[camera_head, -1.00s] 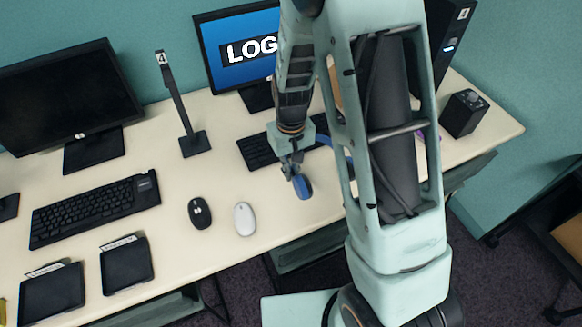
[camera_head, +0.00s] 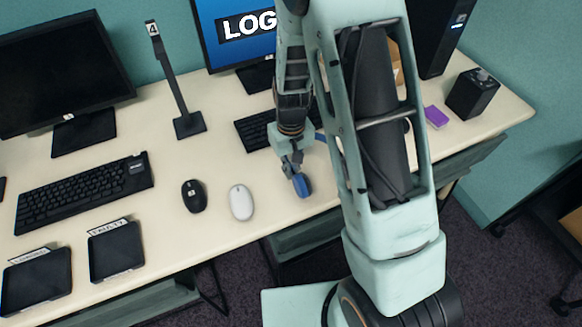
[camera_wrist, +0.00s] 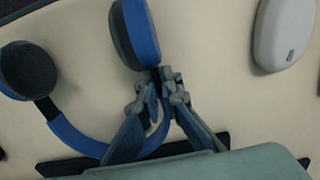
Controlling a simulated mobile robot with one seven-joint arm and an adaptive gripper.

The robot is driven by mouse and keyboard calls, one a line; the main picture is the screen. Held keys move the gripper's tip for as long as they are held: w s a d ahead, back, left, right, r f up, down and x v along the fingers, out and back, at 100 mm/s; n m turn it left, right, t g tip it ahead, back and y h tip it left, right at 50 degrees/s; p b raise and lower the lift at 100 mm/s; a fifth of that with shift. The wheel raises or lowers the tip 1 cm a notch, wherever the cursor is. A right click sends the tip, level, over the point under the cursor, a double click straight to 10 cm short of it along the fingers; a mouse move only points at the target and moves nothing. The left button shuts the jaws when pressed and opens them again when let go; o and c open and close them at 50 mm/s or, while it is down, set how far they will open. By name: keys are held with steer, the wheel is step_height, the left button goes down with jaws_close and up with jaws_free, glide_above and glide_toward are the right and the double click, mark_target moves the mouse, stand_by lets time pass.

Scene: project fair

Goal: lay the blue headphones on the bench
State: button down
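The blue headphones show in the head view as a blue ear cup (camera_head: 301,185) just below my gripper (camera_head: 292,160). In the wrist view the blue headband (camera_wrist: 78,138) curves between two dark-padded ear cups. My gripper (camera_wrist: 158,88) has its fingers closed on the band beside the upper ear cup. The headphones are over the cream-topped bench (camera_head: 215,150), right of the white mouse and near the front edge. Whether they touch the top I cannot tell. My arm hides part of the bench.
A white mouse (camera_head: 241,202) and black mouse (camera_head: 194,196) lie to the left. A keyboard (camera_head: 256,131) lies behind my gripper. A black stand (camera_head: 188,124) marked 4 holds nothing. A black box (camera_head: 472,94) and purple item (camera_head: 436,116) are at right.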

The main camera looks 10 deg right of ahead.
steer(key=shift+f, duration=0.35)
stand_by(0.4)
steer(key=c, duration=2.1)
jaws_free()
